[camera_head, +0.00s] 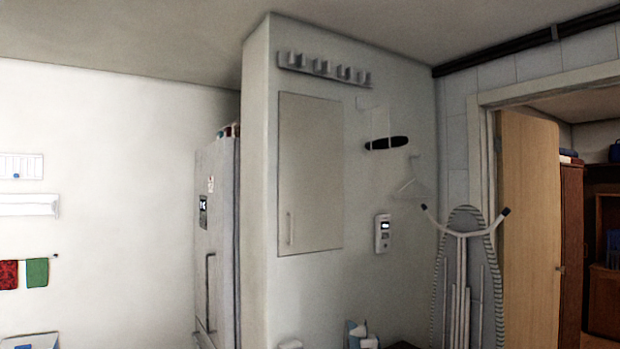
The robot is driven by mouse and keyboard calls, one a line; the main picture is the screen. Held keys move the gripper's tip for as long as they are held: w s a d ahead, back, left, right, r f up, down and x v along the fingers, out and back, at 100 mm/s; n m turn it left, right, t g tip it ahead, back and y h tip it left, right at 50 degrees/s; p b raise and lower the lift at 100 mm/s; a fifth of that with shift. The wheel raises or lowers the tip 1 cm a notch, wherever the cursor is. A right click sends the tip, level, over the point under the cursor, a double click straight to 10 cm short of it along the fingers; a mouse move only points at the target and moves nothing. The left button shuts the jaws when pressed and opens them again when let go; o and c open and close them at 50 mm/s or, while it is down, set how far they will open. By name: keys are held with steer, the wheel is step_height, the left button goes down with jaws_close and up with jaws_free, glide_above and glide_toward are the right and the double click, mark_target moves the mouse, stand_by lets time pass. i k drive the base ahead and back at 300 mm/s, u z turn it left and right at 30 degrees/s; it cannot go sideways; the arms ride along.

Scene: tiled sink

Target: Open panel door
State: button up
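The panel door (311,170) is a flat, pale grey rectangle set in the white wall near the middle of the view. It looks shut, flush with the wall. A thin upright handle (290,228) sits at its lower left. My gripper and arm do not show in this view.
A rack of hooks (323,69) is above the panel, and a small white wall device (382,233) is to its right. An ironing board (464,280) leans farther right, by an open wooden door (529,225). A grey fridge-like cabinet (214,240) stands left. Bottles (358,334) show at the bottom.

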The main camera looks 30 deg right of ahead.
mark_target(310, 163)
steer(key=k, duration=0.55)
steer(key=z, duration=0.95)
steer(key=i, duration=1)
steer(key=u, duration=0.4)
steer(key=i, duration=0.65)
steer(key=u, duration=0.7)
